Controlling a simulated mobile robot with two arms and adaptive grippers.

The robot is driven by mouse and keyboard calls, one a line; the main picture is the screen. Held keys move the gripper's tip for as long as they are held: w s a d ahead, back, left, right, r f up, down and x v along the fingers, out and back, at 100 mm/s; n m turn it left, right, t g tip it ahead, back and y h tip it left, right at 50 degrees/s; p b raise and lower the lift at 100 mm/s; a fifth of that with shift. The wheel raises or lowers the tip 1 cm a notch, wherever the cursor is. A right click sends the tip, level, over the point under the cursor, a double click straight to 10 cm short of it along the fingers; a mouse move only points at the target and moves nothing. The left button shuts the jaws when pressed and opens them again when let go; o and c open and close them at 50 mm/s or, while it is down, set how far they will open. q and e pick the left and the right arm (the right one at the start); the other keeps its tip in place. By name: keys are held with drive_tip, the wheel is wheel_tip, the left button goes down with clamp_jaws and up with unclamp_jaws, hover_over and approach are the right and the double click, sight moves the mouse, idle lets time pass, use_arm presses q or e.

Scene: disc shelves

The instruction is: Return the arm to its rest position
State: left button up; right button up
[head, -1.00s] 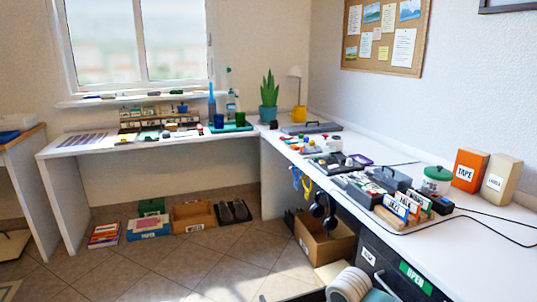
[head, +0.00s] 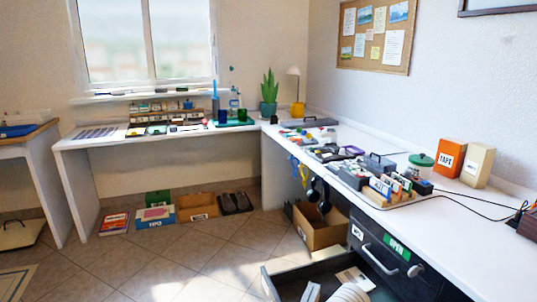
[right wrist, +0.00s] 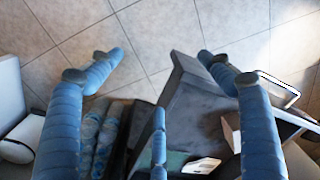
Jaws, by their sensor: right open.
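A white ribbed part of my own arm shows at the bottom of the head view. It hangs over the pulled-out drawer (head: 280,281) under the right desk. The right gripper's fingers are not seen in the head view. My left gripper is in neither view.
The right desk (head: 440,215) is crowded with card dividers (head: 390,188) and boxes. An open cardboard box (head: 320,230) sits on the floor beneath it. The left desk (head: 100,145) stands at the back, with bins below. The tiled floor (head: 170,255) is clear at centre left.

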drive_tip(key=s+a+f+n+t+y, duration=0.2)
drive_tip(key=s+a+f+n, duration=0.25)
drive_tip(key=s, duration=0.55)
drive_tip(key=s+d+n+t+h+p, duration=0.1)
drive_tip(key=s+d+h, duration=0.1)
drive_tip(key=s+d, duration=0.95)
use_arm(q)
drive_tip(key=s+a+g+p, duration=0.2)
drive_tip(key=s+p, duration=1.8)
drive_tip(key=p, duration=1.7)
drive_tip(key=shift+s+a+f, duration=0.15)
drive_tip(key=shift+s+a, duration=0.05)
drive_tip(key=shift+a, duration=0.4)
use_arm(e)
drive_tip(key=s+d+g, duration=0.2)
drive_tip(key=s+d, duration=0.1)
drive_tip(key=s, duration=1.6)
drive_tip(key=shift+n+h, duration=0.3)
drive_tip(key=shift+n, duration=0.05)
